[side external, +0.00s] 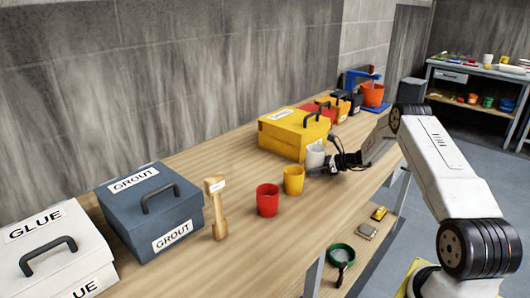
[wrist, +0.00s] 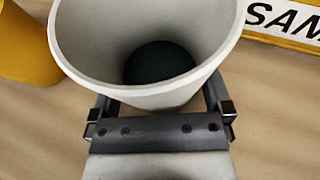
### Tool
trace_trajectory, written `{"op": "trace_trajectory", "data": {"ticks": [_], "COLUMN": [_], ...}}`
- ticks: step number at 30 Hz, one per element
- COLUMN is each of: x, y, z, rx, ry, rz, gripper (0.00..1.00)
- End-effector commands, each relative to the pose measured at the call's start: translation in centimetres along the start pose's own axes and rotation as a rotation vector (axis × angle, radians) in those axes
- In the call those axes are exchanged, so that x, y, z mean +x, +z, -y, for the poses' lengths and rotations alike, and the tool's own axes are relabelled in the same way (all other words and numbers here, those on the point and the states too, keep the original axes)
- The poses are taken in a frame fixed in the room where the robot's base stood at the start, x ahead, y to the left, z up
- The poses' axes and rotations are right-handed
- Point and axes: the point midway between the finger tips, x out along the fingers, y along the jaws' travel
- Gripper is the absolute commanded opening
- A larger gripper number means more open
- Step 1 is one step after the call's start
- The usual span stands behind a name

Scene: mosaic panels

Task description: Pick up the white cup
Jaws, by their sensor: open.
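The white cup (side external: 315,156) stands upright on the wooden bench in front of the yellow box. In the wrist view the white cup (wrist: 150,97) fills the upper middle, with its dark inside bottom showing. My gripper (side external: 333,161) is at the cup's right side in the side view. In the wrist view my gripper (wrist: 160,112) is open, with one finger on each side of the cup's lower wall. I cannot tell whether the fingers touch the cup. The fingertips are partly hidden behind the cup.
A yellow cup (side external: 293,181) stands close left of the white cup, with a red cup (side external: 267,201) beyond it. The yellow box (side external: 290,137) is just behind. A wooden mallet (side external: 217,208) and the blue-grey grout box (side external: 150,210) stand further left. The bench front is clear.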

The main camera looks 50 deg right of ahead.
Motion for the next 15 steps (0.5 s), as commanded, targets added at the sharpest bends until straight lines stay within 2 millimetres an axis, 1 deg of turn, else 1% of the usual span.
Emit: {"op": "trace_trajectory", "data": {"ticks": [5,6,8,9,11,12,15], "x": [-0.02,-0.02,-0.03,-0.03,-0.03,-0.03,-0.04], "y": [0.01,0.01,0.01,0.01,0.02,0.05,0.06], "z": [0.0,0.0,0.0,0.0,-0.01,0.01,0.02], "rx": [0.0,0.0,0.0,0.0,0.0,-0.001,-0.001], "ry": [0.0,0.0,0.0,0.0,0.0,0.0,0.0], "rz": [0.0,0.0,0.0,0.0,0.0,0.001,0.001], "gripper": [1.0,0.87,0.68,0.56,0.36,0.29,0.29]}}
